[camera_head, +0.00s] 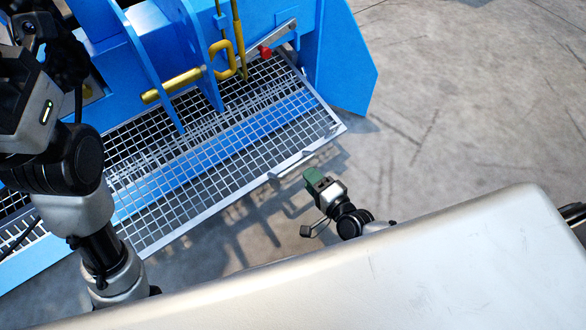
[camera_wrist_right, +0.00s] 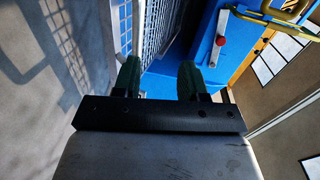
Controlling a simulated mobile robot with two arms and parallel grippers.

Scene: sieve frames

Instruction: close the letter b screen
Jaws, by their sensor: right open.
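A mesh screen (camera_head: 235,147) in a grey metal frame juts out from the blue machine in the head view. I see no letter on it, so I cannot tell whether it is screen b. In the right wrist view the mesh (camera_wrist_right: 151,32) is beyond the fingertips. My right gripper (camera_head: 311,176) is close to the screen's near right edge, apparently clear of it. Its two green fingers (camera_wrist_right: 160,72) are apart with nothing between them. My left arm stands over the screen's left part and hides some of it; its fingers do not show.
The blue machine (camera_head: 343,60) stands behind the screen, with a yellow bar (camera_head: 172,86) and a yellow hook. A red knob (camera_head: 265,52) sits on a grey lever; it also shows in the right wrist view (camera_wrist_right: 222,40). The concrete floor (camera_head: 470,110) at right is clear.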

